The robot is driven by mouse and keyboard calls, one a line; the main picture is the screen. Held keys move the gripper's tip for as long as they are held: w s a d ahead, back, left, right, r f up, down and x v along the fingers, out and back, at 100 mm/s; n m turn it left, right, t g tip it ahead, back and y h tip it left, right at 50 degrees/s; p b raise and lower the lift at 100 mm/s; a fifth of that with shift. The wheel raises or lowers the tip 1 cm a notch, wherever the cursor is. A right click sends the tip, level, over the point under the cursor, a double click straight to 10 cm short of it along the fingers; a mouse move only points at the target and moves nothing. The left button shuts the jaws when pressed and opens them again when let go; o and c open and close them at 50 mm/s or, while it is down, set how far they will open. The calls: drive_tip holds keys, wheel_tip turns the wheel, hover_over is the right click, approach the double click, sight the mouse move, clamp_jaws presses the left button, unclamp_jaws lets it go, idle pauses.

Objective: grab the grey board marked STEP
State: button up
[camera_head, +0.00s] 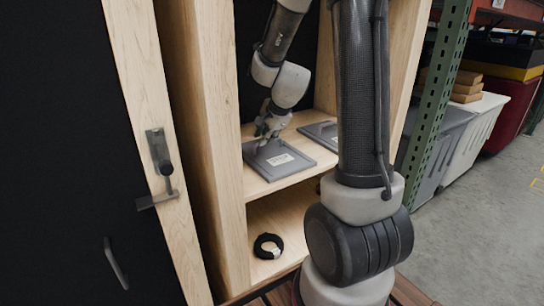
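A grey board (296,166) with a white label lies flat on the wooden shelf inside the open cabinet. The label's print is too small to read, so I cannot tell whether it says STEP. A second grey board (315,130) lies farther right on the same shelf, partly hidden behind my arm. My gripper (265,136) points down at the back left part of the nearer board, just above it or touching it. Its fingers are small and partly hidden here, so I cannot tell whether they are open or shut on anything.
A black ring-shaped coil (268,246) with a pale tag lies in the lower compartment. The cabinet's wooden side wall (220,140) and open door (145,110) stand close on the left. A green rack post (432,100) stands right. Grey floor (490,210) is clear at right.

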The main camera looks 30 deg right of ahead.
sight(272, 150)
drive_tip(key=x, duration=0.5)
drive_tip(key=shift+w+d+f, duration=0.2)
drive_tip(key=shift+d, duration=0.05)
clamp_jaws()
